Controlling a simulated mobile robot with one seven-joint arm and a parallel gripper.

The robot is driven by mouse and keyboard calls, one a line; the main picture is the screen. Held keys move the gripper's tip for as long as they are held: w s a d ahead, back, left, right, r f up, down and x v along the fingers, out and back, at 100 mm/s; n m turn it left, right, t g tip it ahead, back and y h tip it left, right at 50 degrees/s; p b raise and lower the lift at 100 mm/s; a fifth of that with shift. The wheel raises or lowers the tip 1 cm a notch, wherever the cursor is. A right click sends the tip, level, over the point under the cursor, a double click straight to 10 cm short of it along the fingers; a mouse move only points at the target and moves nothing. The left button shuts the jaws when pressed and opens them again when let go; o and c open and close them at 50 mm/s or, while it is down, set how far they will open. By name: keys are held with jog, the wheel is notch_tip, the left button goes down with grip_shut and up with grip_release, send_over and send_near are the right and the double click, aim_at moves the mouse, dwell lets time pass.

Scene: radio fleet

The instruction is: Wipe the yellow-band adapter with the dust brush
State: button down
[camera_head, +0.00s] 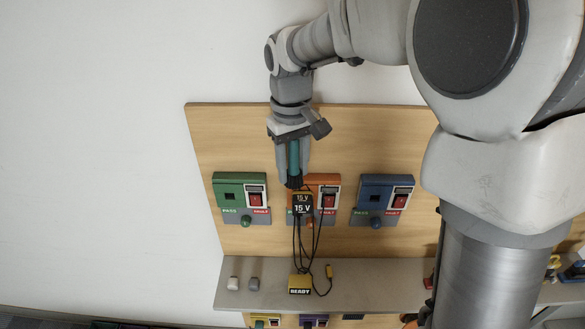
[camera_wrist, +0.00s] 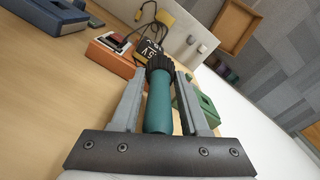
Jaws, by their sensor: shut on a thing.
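My gripper (camera_head: 293,168) points down and is shut on the teal handle of the dust brush (camera_wrist: 158,108). The brush's black bristles (camera_head: 294,183) point away from the jaws. A black adapter (camera_head: 302,208) marked "15 V" with yellow trim sits at the front of the orange unit on the board. It also shows in the wrist view (camera_wrist: 149,52), partly hidden by the bristles. The bristles are at the adapter's upper edge. I cannot tell whether they touch it.
The orange unit (camera_head: 327,181) stands between a green unit (camera_head: 227,182) and a blue unit (camera_head: 374,186). Two small blocks sit on the shelf's left.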

jog(key=shift+r+p, duration=0.8)
jog(key=shift+r, duration=0.5)
